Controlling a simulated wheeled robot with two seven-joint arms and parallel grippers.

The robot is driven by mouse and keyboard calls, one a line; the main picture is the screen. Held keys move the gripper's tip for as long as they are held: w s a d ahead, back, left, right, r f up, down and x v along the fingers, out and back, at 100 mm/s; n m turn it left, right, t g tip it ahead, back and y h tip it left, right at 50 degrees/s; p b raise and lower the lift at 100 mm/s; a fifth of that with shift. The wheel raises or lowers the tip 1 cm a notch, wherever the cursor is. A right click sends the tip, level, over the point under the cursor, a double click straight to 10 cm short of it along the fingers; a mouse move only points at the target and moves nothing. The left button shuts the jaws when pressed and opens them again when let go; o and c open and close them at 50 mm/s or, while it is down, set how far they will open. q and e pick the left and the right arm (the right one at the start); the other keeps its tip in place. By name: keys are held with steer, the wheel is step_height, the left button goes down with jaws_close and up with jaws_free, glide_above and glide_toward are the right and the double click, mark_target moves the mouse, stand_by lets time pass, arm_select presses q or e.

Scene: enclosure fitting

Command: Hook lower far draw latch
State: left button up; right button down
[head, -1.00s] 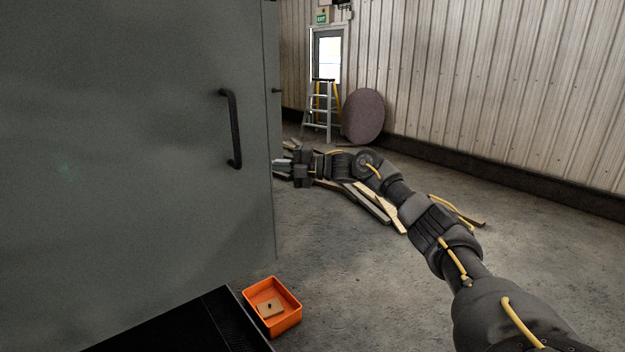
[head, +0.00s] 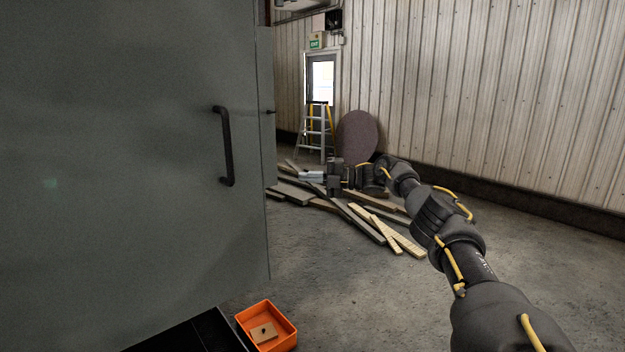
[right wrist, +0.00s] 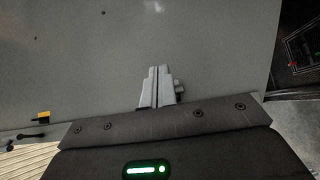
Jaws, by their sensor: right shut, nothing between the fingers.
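The grey enclosure (head: 130,160) fills the left of the head view, with a black handle (head: 226,146) on its near face. My right gripper (head: 306,175) reaches past the enclosure's right edge, with a gap between them in the picture. In the right wrist view its two fingers (right wrist: 157,84) are shut together and empty, over a plain grey panel (right wrist: 100,60). A small grey block (right wrist: 180,90) shows just right of the fingers; I cannot tell whether it is the lower far draw latch. The enclosure's far side is hidden in the head view. My left gripper is not in view.
An orange bin (head: 268,328) with a tan piece in it sits at the bottom, next to a black tray (head: 185,336). Loose boards (head: 365,222) lie on the floor behind my right arm. A stepladder (head: 316,135) stands farther back. The floor on the right is clear.

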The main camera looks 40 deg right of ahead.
steer(key=shift+s+d, duration=0.3)
steer(key=shift+d, duration=0.5)
